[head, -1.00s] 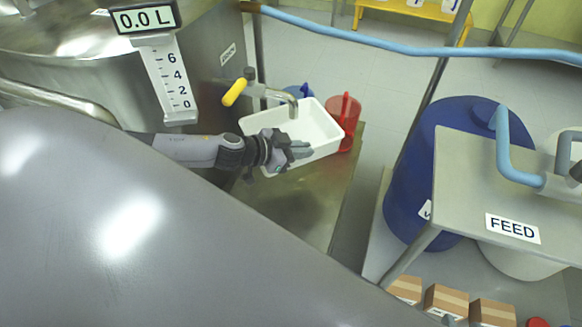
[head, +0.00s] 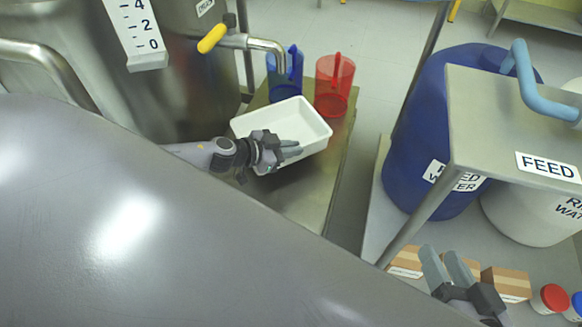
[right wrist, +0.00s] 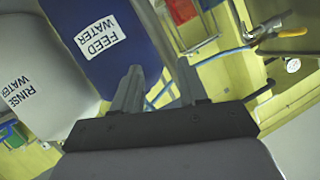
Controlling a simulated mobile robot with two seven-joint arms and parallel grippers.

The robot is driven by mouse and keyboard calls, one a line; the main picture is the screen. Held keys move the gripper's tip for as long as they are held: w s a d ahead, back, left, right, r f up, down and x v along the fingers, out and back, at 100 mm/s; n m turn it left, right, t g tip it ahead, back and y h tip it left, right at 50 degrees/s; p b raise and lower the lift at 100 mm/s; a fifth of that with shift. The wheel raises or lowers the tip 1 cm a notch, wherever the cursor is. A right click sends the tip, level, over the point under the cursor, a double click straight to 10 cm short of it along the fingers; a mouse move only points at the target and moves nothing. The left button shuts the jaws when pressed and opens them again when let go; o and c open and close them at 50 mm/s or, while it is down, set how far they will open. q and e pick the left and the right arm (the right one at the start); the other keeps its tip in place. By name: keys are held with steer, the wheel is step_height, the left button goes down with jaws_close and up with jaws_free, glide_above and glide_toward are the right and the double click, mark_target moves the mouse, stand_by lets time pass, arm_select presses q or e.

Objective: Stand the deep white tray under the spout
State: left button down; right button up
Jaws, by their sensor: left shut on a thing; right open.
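The deep white tray (head: 312,140) is upright and empty in the head view, over the steel platform (head: 318,195) beside the vessel. I cannot tell whether it touches the platform. My left gripper (head: 292,150) is shut on its near wall. The bent steel spout (head: 270,44) with a yellow handle (head: 213,38) comes out of the vessel. Its mouth shows just above the tray's far rim in the picture. My right gripper (head: 440,254) is open and empty at the lower right, far from the tray; it also shows in the right wrist view (right wrist: 160,82).
A blue jug (head: 285,75) and a red jug (head: 334,85) stand close behind the tray. The steel vessel (head: 185,100) is on the left. A blue drum (head: 420,130) and the FEED table (head: 500,120) are on the right. Cartons (head: 505,283) sit below it.

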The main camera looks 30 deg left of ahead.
mark_target(301, 159)
arm_select(q)
steer(key=shift+f, duration=0.45)
step_height(301, 159, down, 3)
steer(key=b, duration=0.3)
steer(key=shift+f, duration=0.4)
arm_select(e)
steer(key=d, duration=0.1)
steer(key=d+n+t+h, duration=0.1)
steer(key=shift+s+d+t, duration=0.3)
steer(key=shift+s+d, duration=0.05)
steer(key=shift+d, duration=0.05)
arm_select(q)
steer(key=shift+f+b, duration=0.15)
steer(key=shift+b, duration=0.15)
arm_select(e)
steer(key=shift+f, duration=0.1)
arm_select(q)
steer(key=shift+f, duration=0.15)
steer(key=c, duration=1.2)
jaws_free()
steer(key=shift+c, duration=0.2)
